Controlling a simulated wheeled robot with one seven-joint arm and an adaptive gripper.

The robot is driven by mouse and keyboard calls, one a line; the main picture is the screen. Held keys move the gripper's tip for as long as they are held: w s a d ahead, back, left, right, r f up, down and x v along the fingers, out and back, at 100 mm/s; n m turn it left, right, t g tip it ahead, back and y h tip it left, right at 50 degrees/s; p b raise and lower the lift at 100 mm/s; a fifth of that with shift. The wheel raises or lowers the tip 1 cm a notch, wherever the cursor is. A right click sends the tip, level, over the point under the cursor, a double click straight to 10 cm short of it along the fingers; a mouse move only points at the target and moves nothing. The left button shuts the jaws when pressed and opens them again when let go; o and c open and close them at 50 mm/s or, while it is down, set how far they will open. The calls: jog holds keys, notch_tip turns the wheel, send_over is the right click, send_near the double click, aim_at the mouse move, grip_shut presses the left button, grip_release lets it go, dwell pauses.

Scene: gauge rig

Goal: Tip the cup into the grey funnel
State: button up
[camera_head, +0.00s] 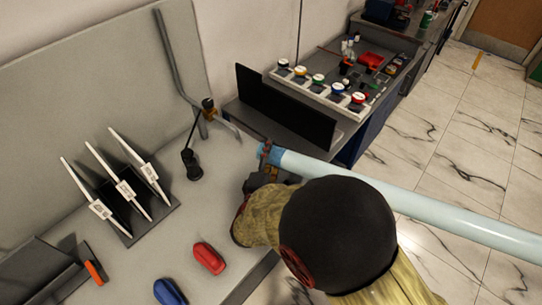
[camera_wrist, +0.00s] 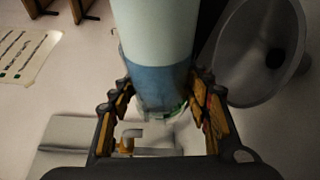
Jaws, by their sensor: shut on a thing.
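My gripper (camera_head: 264,170) is at the right edge of the grey bench in the head view. Its two fingers (camera_wrist: 157,108) are shut around the darker blue end of a long pale-blue tube (camera_head: 400,197), which also fills the upper middle of the wrist view (camera_wrist: 155,30). In the head view the tube runs right and out of the picture. I see no separate cup. A grey funnel-like bowl (camera_wrist: 235,75) with a dark hole stands at the upper right of the wrist view, beside the tube. I cannot make out the bowl in the head view.
A rack (camera_head: 158,215) with white upright holders stands on the bench. A red object (camera_head: 209,258) and a blue object (camera_head: 170,292) lie in front. A side counter (camera_head: 262,117) holds several coloured-lid jars.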

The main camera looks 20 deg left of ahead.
jog(key=shift+s+d+r+m+t+y+b, duration=0.1)
jog(key=shift+r+m+t+b, duration=0.3)
jog(key=shift+b, duration=0.9)
jog(key=shift+w+d+r+m+y+b, duration=0.15)
jog(key=shift+m+b, duration=0.5)
jog(key=shift+b, duration=0.7)
jog(key=shift+s+d+r+m+t+y+b, duration=0.15)
jog(key=shift+m+b, duration=0.4)
jog(key=shift+b, duration=0.75)
jog(key=shift+d+r+m+t+b, duration=0.15)
jog(key=shift+r+m+t+b, duration=0.2)
jog(key=shift+m+b, duration=0.3)
dwell(1.1)
jog(key=n, duration=0.1)
jog(key=a+f+n+g, duration=0.1)
jog(key=n, duration=0.1)
jog(key=shift+f+n, duration=0.25)
jog(key=shift+f, duration=0.05)
jog(key=shift+g+p, duration=0.3)
jog(key=shift+p, duration=0.2)
jog(key=n+p, duration=0.1)
jog(key=p, duration=0.2)
jog(key=f+n+h+p, duration=0.1)
jog(key=p, duration=0.2)
jog(key=shift+a+g, duration=0.2)
jog(key=shift+g, duration=0.2)
